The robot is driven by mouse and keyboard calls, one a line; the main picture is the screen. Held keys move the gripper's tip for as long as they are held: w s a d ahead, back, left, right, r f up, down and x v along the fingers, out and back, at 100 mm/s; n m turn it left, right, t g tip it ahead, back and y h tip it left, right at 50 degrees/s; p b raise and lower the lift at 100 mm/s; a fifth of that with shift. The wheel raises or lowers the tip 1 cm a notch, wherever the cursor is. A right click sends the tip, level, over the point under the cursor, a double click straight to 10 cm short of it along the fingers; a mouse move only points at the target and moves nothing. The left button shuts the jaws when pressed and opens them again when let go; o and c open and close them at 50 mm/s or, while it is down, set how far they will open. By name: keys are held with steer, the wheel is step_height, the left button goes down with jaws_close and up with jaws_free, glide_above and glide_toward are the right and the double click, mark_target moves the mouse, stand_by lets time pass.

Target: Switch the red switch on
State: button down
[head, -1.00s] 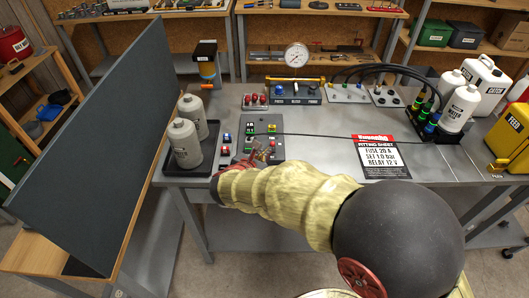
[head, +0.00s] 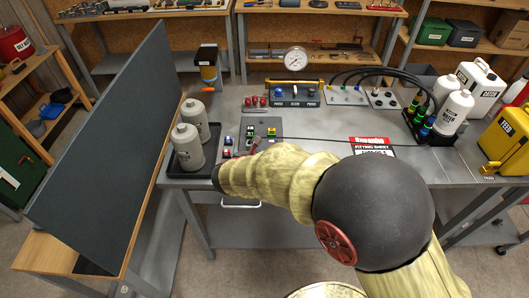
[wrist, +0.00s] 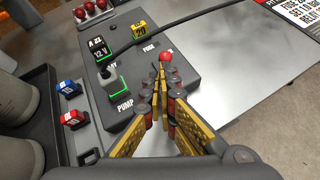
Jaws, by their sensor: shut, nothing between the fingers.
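The red switch (wrist: 167,58) shows in the wrist view as a round red knob at the right part of a dark grey panel (wrist: 155,82). My gripper (wrist: 160,72) is shut and empty. Its fingertips are just below the knob in the picture; I cannot tell whether they touch it. The knob's stem is hidden behind the fingers, so its on or off position does not show. In the head view the panel (head: 262,124) lies on the bench, its near part covered by my arm.
A black toggle (wrist: 107,77), a relay (wrist: 99,48) and a yellow fuse (wrist: 138,30) stand on the panel. A black cable (wrist: 180,20) crosses it. Blue (wrist: 68,88) and red (wrist: 73,119) blocks sit left. Grey bottles (head: 187,147) stand in a tray at the bench's left.

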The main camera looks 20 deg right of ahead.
steer(key=shift+w+d+r+g+y+p, duration=0.1)
steer(key=shift+w+r+g+y+p, duration=0.35)
steer(key=shift+p, duration=2.3)
steer(key=shift+w+d+r+n+g+y+p, duration=0.2)
steer(key=shift+g+p, duration=0.55)
steer(key=shift+p, duration=1.7)
steer(key=shift+w+a+r+n+g+y+p, duration=0.2)
steer(key=shift+g+p, duration=0.5)
steer(key=shift+p, duration=1.75)
steer(key=shift+w+d+r+g+p, duration=0.2)
steer(key=shift+w+g+p, duration=0.3)
steer(key=shift+p, duration=1.55)
steer(key=shift+w+d+p, duration=0.1)
steer(key=shift+w+p, duration=0.15)
steer(key=shift+p, duration=0.6)
steer(key=shift+r, duration=0.1)
